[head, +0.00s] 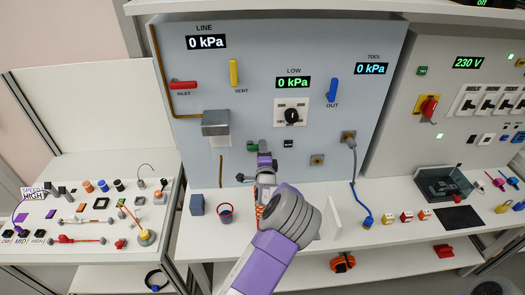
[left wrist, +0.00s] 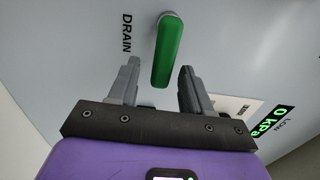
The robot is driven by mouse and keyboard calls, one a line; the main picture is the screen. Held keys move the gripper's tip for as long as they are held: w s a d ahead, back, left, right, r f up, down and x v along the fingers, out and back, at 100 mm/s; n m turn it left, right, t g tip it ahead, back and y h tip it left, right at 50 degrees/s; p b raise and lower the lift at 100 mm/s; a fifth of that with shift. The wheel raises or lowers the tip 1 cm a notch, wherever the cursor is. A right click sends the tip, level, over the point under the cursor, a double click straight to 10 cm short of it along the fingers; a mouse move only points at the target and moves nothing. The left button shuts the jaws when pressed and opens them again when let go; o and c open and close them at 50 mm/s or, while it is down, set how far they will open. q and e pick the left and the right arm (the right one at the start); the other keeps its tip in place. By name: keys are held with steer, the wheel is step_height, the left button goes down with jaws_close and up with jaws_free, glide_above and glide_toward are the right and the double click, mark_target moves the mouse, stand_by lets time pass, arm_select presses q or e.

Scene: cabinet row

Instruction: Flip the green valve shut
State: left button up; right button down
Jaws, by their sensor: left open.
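The green valve (head: 253,148) is a lever handle low on the grey gauge panel, partly hidden by my left gripper in the head view. There the lever looks roughly level. In the left wrist view the green lever (left wrist: 168,50) lies along the printed word DRAIN, its free end pointing towards my gripper. My left gripper (head: 253,162) is open at the panel. In its wrist view the two grey fingers (left wrist: 160,70) stand on either side of the lever's free end, with gaps showing on both sides. My right gripper is not in view.
The panel (head: 262,85) carries a red INLET lever (head: 183,85), a yellow VENT lever (head: 234,72), a blue OUT lever (head: 332,89) and a black knob (head: 292,116).

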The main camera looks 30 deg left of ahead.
arm_select(q)
steer(key=v, duration=0.7)
stand_by(0.5)
